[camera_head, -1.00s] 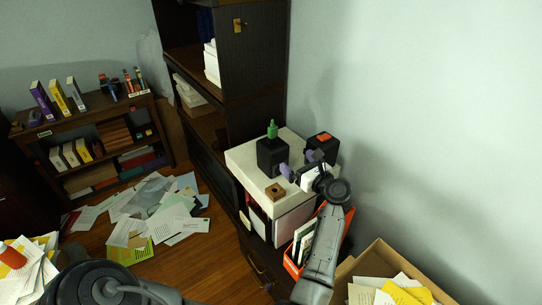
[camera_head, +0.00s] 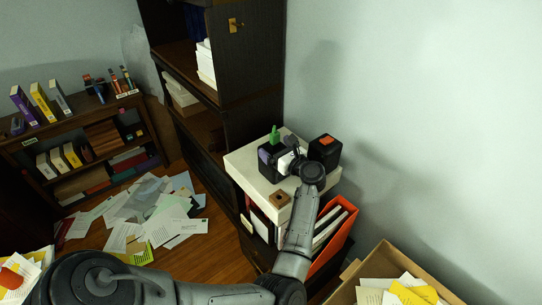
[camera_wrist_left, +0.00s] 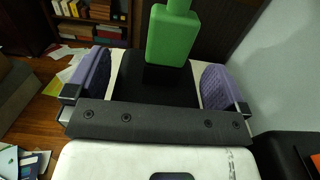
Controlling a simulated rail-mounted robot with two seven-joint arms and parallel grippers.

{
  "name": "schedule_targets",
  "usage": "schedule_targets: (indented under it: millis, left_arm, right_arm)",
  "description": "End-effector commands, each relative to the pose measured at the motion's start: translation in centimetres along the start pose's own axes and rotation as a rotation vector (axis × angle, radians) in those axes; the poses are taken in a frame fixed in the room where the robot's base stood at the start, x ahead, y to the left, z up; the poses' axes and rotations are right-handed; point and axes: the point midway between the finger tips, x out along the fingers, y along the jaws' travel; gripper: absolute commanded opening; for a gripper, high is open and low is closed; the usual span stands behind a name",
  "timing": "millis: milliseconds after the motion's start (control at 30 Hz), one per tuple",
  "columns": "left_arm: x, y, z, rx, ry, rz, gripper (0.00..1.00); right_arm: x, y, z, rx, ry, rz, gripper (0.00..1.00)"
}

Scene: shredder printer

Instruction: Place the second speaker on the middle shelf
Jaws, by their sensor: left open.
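A black box-shaped speaker (camera_head: 270,173) stands on the white top of a machine (camera_head: 243,166), with a green object (camera_head: 275,134) on or just behind it. A second black box (camera_head: 322,153) with an orange patch stands to its right. My left gripper (camera_head: 279,158) is open at the left black speaker. In the left wrist view, its purple finger pads stand on either side of the speaker (camera_wrist_left: 150,88); the green object (camera_wrist_left: 172,38) rises beyond. The palm hides the speaker's near part, and I cannot tell whether the pads touch it. My right gripper is out of view.
A tall dark cabinet (camera_head: 245,75) with open shelves stands behind, left of the machine. An orange file holder (camera_head: 340,232) and a cardboard box (camera_head: 395,262) are on the right. Papers (camera_head: 140,215) litter the floor.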

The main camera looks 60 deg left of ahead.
Motion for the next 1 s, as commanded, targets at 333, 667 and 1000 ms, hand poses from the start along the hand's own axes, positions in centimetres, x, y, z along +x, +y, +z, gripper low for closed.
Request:
schedule_targets:
  millis: [333,667,1000]
  left_arm:
    - [-0.04,-0.03,-0.08,0.001,0.001,-0.002,0.87]
    - [-0.03,-0.03,0.00,0.000,-0.001,-0.001,0.55]
    - [-0.02,-0.05,0.17,-0.002,-0.003,-0.001,0.27]
  right_arm:
    - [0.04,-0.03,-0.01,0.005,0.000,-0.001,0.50]
    - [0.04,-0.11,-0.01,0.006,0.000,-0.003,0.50]
    - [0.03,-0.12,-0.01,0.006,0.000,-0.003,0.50]
